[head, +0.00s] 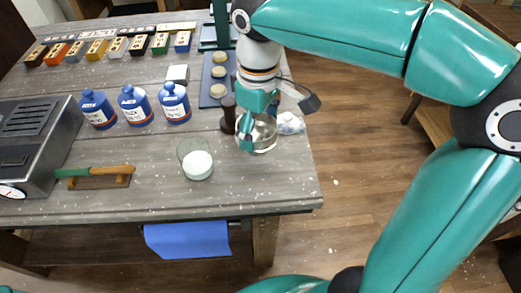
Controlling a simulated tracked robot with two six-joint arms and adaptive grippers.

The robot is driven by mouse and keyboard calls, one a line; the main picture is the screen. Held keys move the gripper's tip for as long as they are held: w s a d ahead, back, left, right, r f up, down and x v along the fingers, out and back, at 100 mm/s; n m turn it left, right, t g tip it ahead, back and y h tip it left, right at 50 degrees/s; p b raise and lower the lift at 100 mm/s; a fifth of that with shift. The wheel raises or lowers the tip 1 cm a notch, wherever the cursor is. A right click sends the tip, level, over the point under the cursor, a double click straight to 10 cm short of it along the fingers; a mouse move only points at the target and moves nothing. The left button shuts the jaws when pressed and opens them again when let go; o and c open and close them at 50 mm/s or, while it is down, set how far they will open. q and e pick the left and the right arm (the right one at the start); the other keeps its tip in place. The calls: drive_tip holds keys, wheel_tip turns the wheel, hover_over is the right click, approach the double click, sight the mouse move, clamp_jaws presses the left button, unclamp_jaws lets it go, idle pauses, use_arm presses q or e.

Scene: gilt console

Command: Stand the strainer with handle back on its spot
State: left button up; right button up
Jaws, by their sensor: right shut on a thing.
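The strainer (264,137) shows as a round, shiny metal bowl near the right end of the grey wooden table (110,210). My right gripper (246,132) reaches down from above and is shut on the strainer, at its left side. The teal fingers and wrist hide part of the strainer, and I cannot make out its handle. I cannot tell whether the bowl touches the tabletop. My left gripper is not in view.
A dark brown turned wooden piece (228,114) stands close left of the gripper. Blue bottles (136,106) stand further left. The front right tabletop is clear.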

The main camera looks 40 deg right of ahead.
sight(259, 137)
drive_tip(key=shift+f+b, duration=0.3)
drive_tip(key=shift+f, duration=3.15)
drive_tip(key=shift+s, duration=0.1)
drive_tip(key=o, duration=1.2)
drive_tip(key=shift+f, duration=0.15)
drive_tip(key=shift+c, duration=0.2)
drive_tip(key=shift+r, duration=0.2)
wheel_tip(259, 137, up, 12)
drive_tip(key=shift+p, duration=0.8)
